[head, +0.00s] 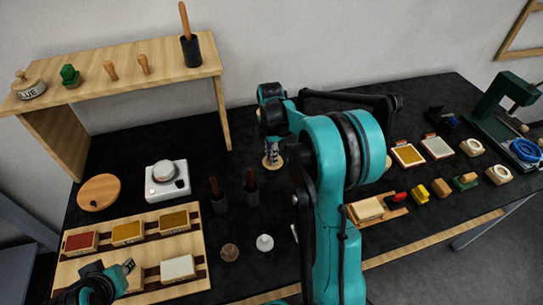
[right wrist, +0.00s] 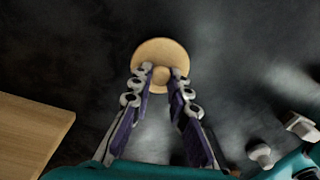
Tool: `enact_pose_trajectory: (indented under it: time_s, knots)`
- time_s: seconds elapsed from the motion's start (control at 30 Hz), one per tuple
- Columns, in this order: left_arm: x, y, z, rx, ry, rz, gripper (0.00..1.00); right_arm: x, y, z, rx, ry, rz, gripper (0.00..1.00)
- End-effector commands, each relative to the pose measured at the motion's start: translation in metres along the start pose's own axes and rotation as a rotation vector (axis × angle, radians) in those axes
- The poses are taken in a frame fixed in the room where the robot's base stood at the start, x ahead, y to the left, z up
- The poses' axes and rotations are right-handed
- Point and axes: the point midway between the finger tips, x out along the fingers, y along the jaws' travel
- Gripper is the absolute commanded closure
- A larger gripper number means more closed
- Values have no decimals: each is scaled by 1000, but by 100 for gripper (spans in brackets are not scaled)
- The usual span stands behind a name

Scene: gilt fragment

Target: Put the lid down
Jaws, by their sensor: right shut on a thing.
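The lid (head: 271,164) is a small round pale-wood disc with a knob, over the back middle of the black table. In the right wrist view the lid (right wrist: 162,50) shows from above, its knob between my fingertips. My right gripper (head: 271,150) points down and is shut on the lid; the same gripper (right wrist: 162,78) shows in the right wrist view. I cannot tell whether the lid touches the table. My left gripper (head: 128,267) is low at the left, over the wooden rack; its jaws are too small to read.
A wooden shelf (head: 120,80) stands at back left with a glue pot (head: 29,87). A white device (head: 167,182), two dark cups and a rack (head: 190,218) of coloured pads lie left. Several stamps and pads lie right, near a green press (head: 495,105). Dark table around the lid is clear.

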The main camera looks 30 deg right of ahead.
Motion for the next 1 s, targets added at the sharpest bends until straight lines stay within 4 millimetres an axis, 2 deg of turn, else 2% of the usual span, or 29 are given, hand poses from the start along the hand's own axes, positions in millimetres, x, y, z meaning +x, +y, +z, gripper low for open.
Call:
enact_pose_trajectory:
  time_s: [0.03,0.07,0.13,0.43,0.57,1.0]
  knots:
    - [2,0,1,0,0,0,71,3,0,0,0,0,0,100]
    - [2,0,1,0,0,0,71,3,0,0,0,0,0,81]
    - [1,0,1,0,0,0,71,2,0,0,0,0,0,63]
    - [1,0,0,0,0,0,71,1,0,0,0,0,0,63]
    - [-4,0,-3,0,0,0,71,-9,0,0,0,0,0,63]
    - [-30,0,-21,0,0,0,71,-100,0,0,0,0,0,63]
